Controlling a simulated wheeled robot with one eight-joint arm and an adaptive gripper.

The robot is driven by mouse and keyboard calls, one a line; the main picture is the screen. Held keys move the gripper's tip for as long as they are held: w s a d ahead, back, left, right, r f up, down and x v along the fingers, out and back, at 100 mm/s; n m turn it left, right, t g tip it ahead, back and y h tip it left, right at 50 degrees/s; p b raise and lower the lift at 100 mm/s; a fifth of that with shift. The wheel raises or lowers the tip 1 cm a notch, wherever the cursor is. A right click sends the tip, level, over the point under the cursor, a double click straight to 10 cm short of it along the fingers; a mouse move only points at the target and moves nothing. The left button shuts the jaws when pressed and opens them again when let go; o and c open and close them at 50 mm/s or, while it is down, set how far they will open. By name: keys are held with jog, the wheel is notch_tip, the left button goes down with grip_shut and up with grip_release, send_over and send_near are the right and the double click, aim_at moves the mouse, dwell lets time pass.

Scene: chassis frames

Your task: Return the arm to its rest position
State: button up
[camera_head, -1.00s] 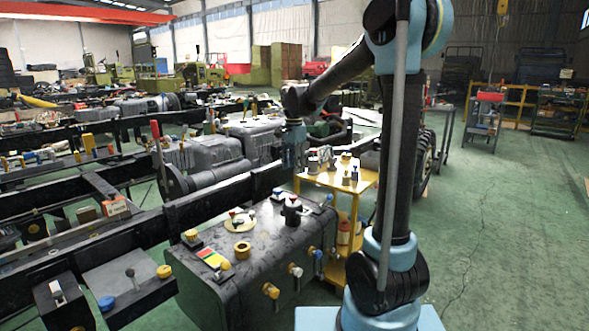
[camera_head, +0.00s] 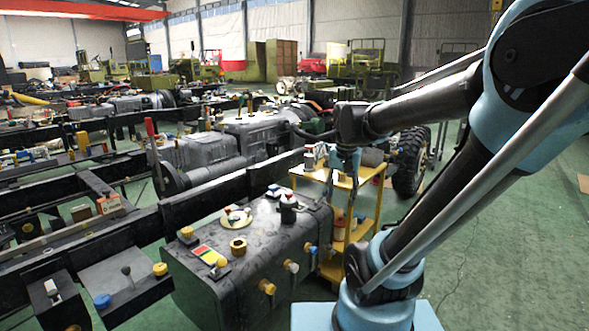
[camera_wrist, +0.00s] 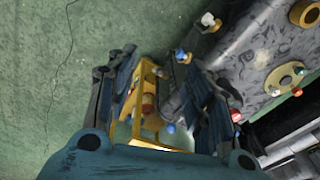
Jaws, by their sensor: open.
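My arm reaches in from the right in the head view, bent, with its end pointing down. My gripper (camera_head: 345,180) hangs beside and over the yellow trolley (camera_head: 369,178), partly hidden among its posts. In the wrist view my gripper (camera_wrist: 165,82) shows its two dark ribbed fingers spread apart, with nothing held between them. The yellow trolley (camera_wrist: 137,92) shows below and between the fingers. I cannot tell whether any finger touches it.
A black tank (camera_head: 215,285) with colored caps stands left of the trolley; it also shows in the wrist view (camera_wrist: 248,58). Long dark chassis rails (camera_head: 200,205) run across the left. A wheel (camera_head: 408,162) stands behind the trolley. Green floor (camera_head: 500,255) is clear at right.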

jog(key=s+d+f+n, duration=0.4)
jog(key=s+f, duration=0.6)
jog(key=s, duration=0.1)
jog(key=shift+s+d+t, duration=0.25)
jog(key=shift+d+t, duration=0.05)
jog(key=shift+t, duration=0.1)
